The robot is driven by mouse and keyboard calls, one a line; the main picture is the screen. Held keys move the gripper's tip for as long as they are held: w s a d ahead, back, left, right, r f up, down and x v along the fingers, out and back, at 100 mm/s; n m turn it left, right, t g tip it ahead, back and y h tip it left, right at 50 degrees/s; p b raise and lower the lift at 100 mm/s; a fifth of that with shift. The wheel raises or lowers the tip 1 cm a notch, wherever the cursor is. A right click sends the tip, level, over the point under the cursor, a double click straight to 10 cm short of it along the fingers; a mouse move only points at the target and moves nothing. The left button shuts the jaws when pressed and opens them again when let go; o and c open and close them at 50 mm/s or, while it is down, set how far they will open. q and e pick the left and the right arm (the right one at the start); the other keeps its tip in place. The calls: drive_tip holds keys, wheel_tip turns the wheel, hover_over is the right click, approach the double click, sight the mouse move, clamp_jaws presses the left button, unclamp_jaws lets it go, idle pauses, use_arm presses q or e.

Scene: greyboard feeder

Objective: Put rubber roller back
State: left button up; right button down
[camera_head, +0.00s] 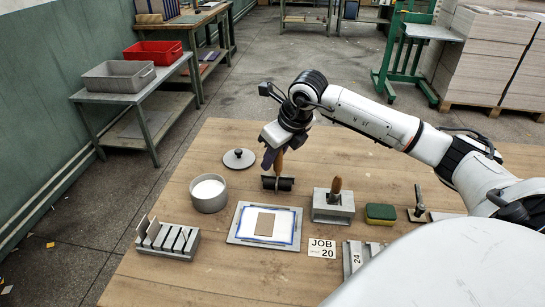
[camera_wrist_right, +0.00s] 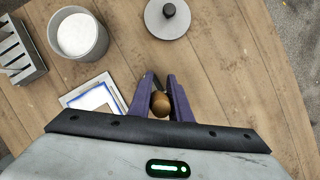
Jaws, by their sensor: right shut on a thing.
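The rubber roller (camera_head: 285,184) is a dark cylinder with a wooden handle pointing up. It is behind the white sheet tray, at the table's middle. My right gripper (camera_head: 273,159) comes down from above and is shut on the handle. In the right wrist view the handle's round brown end (camera_wrist_right: 160,104) sits between the purple fingers of the right gripper (camera_wrist_right: 162,92). I cannot tell whether the roller touches the table. A grey metal block (camera_head: 333,213) with another wooden-handled tool (camera_head: 335,188) upright in it stands to the right. My left gripper is not in view.
A tray (camera_head: 238,238) with a white sheet and brown card lies in front. A pot of white stuff (camera_head: 208,205), a round lid (camera_head: 239,154) and a slotted rack (camera_head: 167,246) are left. A green-yellow sponge (camera_head: 380,219) is right. The table behind the roller is clear.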

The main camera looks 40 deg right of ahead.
drive_tip(key=shift+f, duration=0.1)
drive_tip(key=c, duration=1.6)
unclamp_jaws()
drive_tip(key=shift+c, duration=0.2)
drive_tip(key=shift+r, duration=0.3)
drive_tip(key=v, duration=1.1)
drive_tip(key=shift+s+r+b, duration=0.25)
drive_tip(key=shift+r+b, duration=0.05)
drive_tip(key=shift+r, duration=0.05)
